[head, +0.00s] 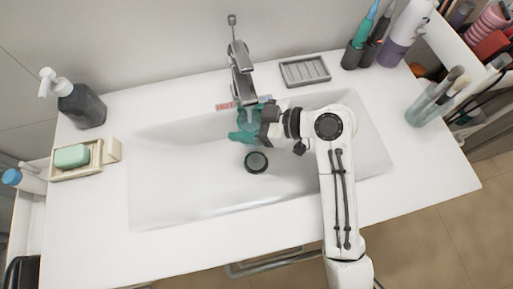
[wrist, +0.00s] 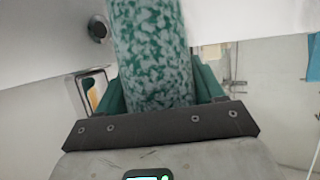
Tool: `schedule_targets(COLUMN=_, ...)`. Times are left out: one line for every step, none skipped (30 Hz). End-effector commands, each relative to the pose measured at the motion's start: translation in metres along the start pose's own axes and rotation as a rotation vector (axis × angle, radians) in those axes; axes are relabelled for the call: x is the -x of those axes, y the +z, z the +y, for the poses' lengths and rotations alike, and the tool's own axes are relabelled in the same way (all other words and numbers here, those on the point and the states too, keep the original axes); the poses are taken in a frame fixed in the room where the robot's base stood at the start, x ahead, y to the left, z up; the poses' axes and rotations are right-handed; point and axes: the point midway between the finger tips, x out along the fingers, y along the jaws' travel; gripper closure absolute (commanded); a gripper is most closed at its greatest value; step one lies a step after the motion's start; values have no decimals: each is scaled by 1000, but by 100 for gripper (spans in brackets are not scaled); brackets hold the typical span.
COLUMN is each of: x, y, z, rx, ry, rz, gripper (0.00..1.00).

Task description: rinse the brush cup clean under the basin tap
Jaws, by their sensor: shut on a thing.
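My gripper (head: 251,122), with teal fingers, is over the basin (head: 180,165), just below the tap (head: 241,72). It is shut on the brush cup, which shows in the wrist view as a green cylinder (wrist: 150,55) between the fingers. The cup's wall is covered in pale, patchy whitish marks. In the head view the cup is small and partly hidden by the fingers and the tap. I cannot tell whether water is running or what is inside the cup.
The dark drain (head: 257,162) lies just below the gripper. A red HOT label (head: 237,105) is by the tap. A soap dish (head: 305,71) stands behind, a glass with brushes (head: 428,104) right, a pump bottle (head: 82,104) and green soap (head: 72,156) left.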

Motion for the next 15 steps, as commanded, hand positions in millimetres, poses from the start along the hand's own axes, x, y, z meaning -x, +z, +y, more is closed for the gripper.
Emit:
schedule_targets(x=3, y=-1, z=-5, rx=0, ry=0, rz=0, gripper=65)
schedule_targets(x=5, y=0, z=-9, rx=-1, ry=-1, rz=0, gripper=65)
schedule_targets(x=7, y=0, z=-13, rx=-1, ry=0, rz=0, gripper=65)
schedule_targets(x=8, y=1, z=-16, rx=-1, ry=-1, rz=0, gripper=65)
schedule_targets(x=10, y=2, z=-20, rx=-1, ry=-1, rz=0, gripper=65)
schedule_targets(x=12, y=2, z=-24, rx=-1, ry=-1, rz=0, gripper=65)
schedule_targets(x=13, y=3, z=-27, rx=-1, ry=-1, rz=0, gripper=65)
schedule_targets(x=14, y=4, z=-30, rx=-1, ry=-1, rz=0, gripper=65)
schedule_targets(x=16, y=5, z=-34, rx=-1, ry=0, rz=0, gripper=65)
schedule_targets(x=17, y=5, z=-37, rx=-1, ry=0, rz=0, gripper=65)
schedule_targets(x=18, y=6, z=-39, rx=0, ry=0, rz=0, gripper=65)
schedule_targets(x=20, y=6, z=-42, rx=0, ry=0, rz=1, gripper=65)
schedule_targets(x=20, y=6, z=-44, rx=0, ry=0, rz=1, gripper=65)
schedule_targets(x=21, y=7, z=-45, rx=0, ry=0, rz=1, gripper=65)
schedule_targets(x=21, y=7, z=-46, rx=0, ry=0, rz=1, gripper=65)
